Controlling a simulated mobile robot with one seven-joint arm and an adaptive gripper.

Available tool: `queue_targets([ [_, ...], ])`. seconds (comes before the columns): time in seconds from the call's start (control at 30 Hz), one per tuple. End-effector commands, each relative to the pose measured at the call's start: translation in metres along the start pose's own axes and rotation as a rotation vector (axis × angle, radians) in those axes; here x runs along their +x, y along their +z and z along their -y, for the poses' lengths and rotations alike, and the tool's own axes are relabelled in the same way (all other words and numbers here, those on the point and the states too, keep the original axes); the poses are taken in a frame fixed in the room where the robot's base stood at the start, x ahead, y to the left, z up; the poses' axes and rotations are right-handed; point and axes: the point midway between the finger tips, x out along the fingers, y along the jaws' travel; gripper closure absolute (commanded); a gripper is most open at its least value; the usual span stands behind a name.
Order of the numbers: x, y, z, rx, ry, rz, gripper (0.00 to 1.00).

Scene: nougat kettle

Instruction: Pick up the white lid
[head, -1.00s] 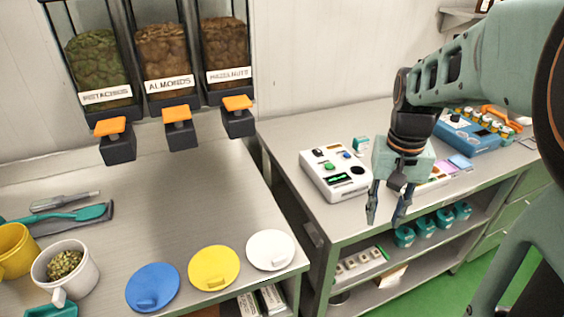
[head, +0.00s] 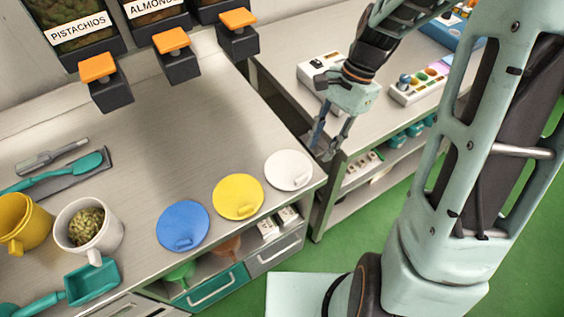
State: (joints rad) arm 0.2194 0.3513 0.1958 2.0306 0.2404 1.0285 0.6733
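The white lid (head: 289,169) lies flat on the metal counter, near its right front corner, with a small tab handle on its near side. My gripper (head: 323,152) hangs just right of the white lid, pointing down, with its two fingers apart and nothing between them. It appears to be above the gap between the two counters; its exact height is hard to tell. The yellow lid (head: 238,197) and the blue lid (head: 183,226) lie in a row to the left of the white lid.
A white cup of pistachios (head: 89,229) and a yellow cup (head: 22,222) stand at the left, with a teal scoop (head: 90,281) in front. Dispensers with orange levers (head: 171,41) overhang the counter's back. A control box (head: 322,72) sits on the right counter. The counter's middle is clear.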

Motion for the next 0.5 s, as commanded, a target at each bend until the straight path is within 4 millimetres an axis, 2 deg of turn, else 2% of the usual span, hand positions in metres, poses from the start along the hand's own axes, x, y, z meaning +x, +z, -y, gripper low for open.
queue_targets([
  [0.17,0.006,0.004,0.002,0.037,-0.006,0.026,0.71],
  [0.5,0.054,0.006,0.003,0.037,-0.005,0.027,0.71],
])
